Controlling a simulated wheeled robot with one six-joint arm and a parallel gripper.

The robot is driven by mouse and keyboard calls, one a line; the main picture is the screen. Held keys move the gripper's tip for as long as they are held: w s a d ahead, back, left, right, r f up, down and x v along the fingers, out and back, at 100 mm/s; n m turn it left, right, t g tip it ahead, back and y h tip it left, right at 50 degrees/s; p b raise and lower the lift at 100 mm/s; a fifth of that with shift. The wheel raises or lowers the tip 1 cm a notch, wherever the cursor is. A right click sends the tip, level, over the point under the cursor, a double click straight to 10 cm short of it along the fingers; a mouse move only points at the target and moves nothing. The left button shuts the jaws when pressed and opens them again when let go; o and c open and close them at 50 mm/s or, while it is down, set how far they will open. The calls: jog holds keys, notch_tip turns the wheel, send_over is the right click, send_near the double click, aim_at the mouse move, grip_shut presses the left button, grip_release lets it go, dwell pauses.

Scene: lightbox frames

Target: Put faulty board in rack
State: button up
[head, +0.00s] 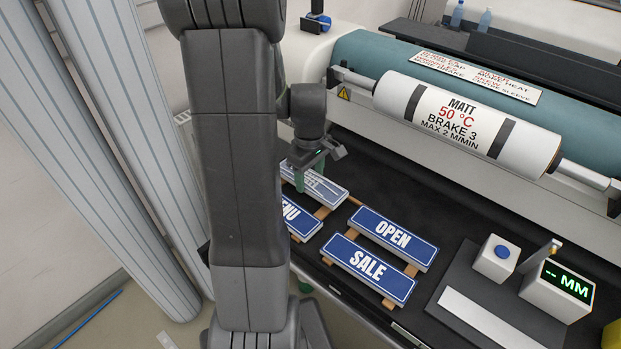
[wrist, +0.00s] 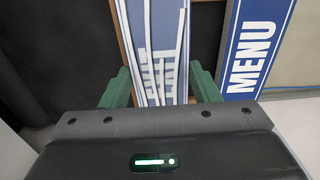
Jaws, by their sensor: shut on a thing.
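The faulty board (head: 328,192) is blue with white streaks and smeared lettering. It lies at the back left of the group of signs in the head view. In the wrist view the board (wrist: 153,30) runs away from me, with crooked white strips and doubled lettering. My gripper (head: 312,182) is over it, with green fingers on both long sides. In the wrist view my gripper (wrist: 160,88) is shut on the board across its width. I cannot tell whether the board is lifted off its wooden strips. I cannot make out a rack.
The MENU sign (wrist: 256,45) lies close beside the board. A laminator roll (head: 468,122) spans the back. A gauge (head: 562,285) stands at the right. My arm hides part of the left.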

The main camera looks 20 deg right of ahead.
aim_at(310, 180)
jog(key=shift+f, duration=0.55)
jog(key=shift+f, duration=0.1)
jog(key=o, duration=1)
jog(key=shift+o, duration=0.2)
notch_tip(310, 180, up, 12)
